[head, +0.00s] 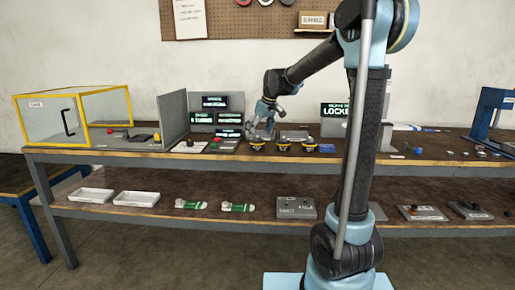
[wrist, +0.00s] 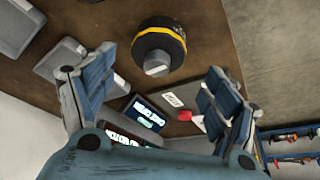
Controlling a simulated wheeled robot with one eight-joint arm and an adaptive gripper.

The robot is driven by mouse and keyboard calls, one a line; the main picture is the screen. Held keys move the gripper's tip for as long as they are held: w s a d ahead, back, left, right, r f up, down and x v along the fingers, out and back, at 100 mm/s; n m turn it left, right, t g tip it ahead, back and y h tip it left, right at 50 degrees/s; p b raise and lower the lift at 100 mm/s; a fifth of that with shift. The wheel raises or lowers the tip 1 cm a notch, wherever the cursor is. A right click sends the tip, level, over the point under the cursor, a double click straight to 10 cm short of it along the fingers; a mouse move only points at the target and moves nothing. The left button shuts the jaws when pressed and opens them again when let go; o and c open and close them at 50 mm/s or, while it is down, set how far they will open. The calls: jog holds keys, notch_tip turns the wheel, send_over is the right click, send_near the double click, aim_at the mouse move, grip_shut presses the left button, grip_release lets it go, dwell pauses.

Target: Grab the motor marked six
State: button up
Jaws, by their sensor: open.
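Three round black motors with yellow bands stand in a row on the bench top in the head view: a left one (head: 257,146), a middle one (head: 283,147) and a right one (head: 309,148). I cannot read any number on them.
The wooden bench (head: 400,160) has a yellow-framed clear box (head: 75,118) at left and a grey panel (head: 173,119). A red button (wrist: 184,116) shows in the wrist view. A blue frame (head: 490,110) stands at the right.

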aim_at(257, 139)
jog(key=shift+d+x, duration=0.1)
jog(key=shift+x, duration=1.25)
jog(key=shift+d+x, duration=0.15)
jog(key=shift+x, duration=1.15)
jog(key=shift+w, duration=0.15)
jog(key=c, duration=1.6)
jog(key=shift+o, duration=0.2)
jog(key=shift+r, duration=0.1)
